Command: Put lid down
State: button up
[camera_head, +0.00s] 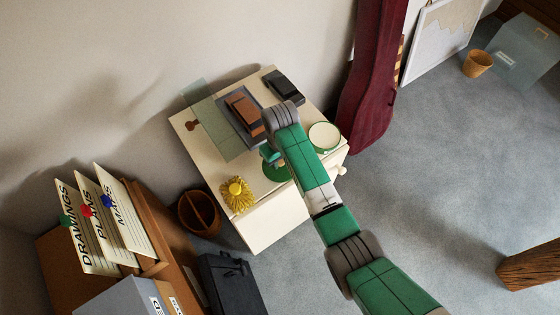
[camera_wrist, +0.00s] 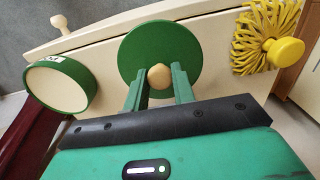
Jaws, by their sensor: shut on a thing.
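The lid is a round green disc with a pale wooden knob. In the wrist view the lid (camera_wrist: 185,45) is in front of my gripper (camera_wrist: 160,82), whose fingers are shut on the knob. In the head view the lid (camera_head: 278,172) shows partly from behind my gripper (camera_head: 268,153), above or on the cream cabinet top; I cannot tell if it touches. A round green-sided tin with a cream round face (camera_head: 324,136) stands to the right on the cabinet. In the wrist view this tin (camera_wrist: 62,88) is at left, with a partly readable white label.
A yellow brush (camera_head: 237,193) lies left of the lid on the cream cabinet (camera_head: 180,122). Behind are a grey tray with a brown block (camera_head: 243,110), a dark block (camera_head: 284,86) and a translucent sheet (camera_head: 215,125). A dark red case (camera_head: 368,110) stands close at right.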

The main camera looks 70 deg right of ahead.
aim_at(280, 162)
jog(key=shift+w+d, duration=0.15)
jog(key=shift+d, duration=0.1)
jog(key=shift+w+d+f, duration=0.1)
jog(key=shift+d+f, duration=0.1)
jog(key=shift+f, duration=1.6)
jog(key=shift+f+b, duration=0.15)
jog(key=shift+b, duration=0.2)
jog(key=o, duration=1)
notch_tip(280, 162, up, 12)
jog(key=shift+r+p, duration=0.15)
jog(key=shift+p, duration=0.75)
